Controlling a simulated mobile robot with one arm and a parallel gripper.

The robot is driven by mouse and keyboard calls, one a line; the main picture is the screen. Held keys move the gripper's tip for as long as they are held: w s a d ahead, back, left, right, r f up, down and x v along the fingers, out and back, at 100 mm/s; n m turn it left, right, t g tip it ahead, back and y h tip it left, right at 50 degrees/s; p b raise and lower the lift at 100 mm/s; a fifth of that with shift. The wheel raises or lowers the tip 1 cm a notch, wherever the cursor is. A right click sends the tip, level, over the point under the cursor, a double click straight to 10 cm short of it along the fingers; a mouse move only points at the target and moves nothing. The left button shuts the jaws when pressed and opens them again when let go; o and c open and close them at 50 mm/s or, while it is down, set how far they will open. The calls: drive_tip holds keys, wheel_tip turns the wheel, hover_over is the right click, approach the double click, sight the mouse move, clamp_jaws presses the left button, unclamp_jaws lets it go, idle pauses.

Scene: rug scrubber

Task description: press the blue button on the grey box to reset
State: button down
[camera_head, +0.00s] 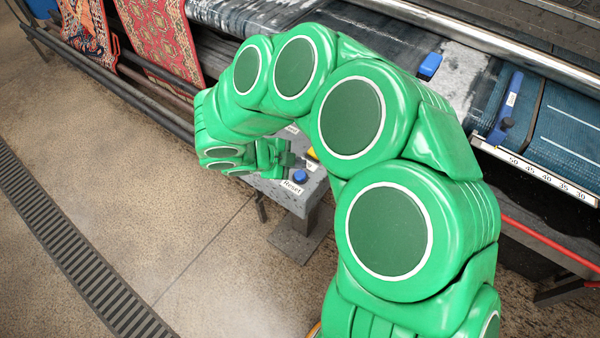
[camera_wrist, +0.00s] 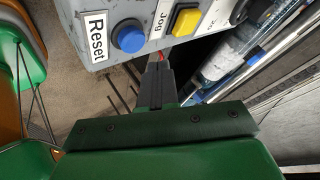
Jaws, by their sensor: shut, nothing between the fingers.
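The grey box (camera_wrist: 105,8) fills the top of the wrist view. The round blue button (camera_wrist: 128,37) sits on it beside a white label reading "Reset" (camera_wrist: 97,36). In the head view the blue button (camera_head: 300,176) and its label (camera_head: 292,187) show on the box, just right of my gripper (camera_head: 285,160). My gripper (camera_wrist: 158,70) is shut and empty in the wrist view. Its tips are below and right of the blue button in the picture, and they appear apart from it. My arm hides part of the box in the head view.
A yellow button (camera_wrist: 186,20) labelled "Jog" is beside the blue one. The box stands on a grey post (camera_head: 300,235). Behind are rollers, a metal bar (camera_head: 480,45), blue clamps (camera_head: 430,66) and hanging red rugs (camera_head: 165,35). The floor at left is clear, with a drain grate (camera_head: 70,260).

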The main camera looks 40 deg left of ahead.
sight(297, 176)
drive_tip(key=shift+f, duration=0.8)
drive_tip(key=shift+f, duration=0.1)
idle(1.5)
drive_tip(key=shift+f, duration=0.3)
drive_tip(key=shift+f, duration=0.5)
idle(1.0)
drive_tip(key=shift+r, duration=1)
drive_tip(key=shift+r, duration=0.1)
drive_tip(key=shift+r, duration=2.35)
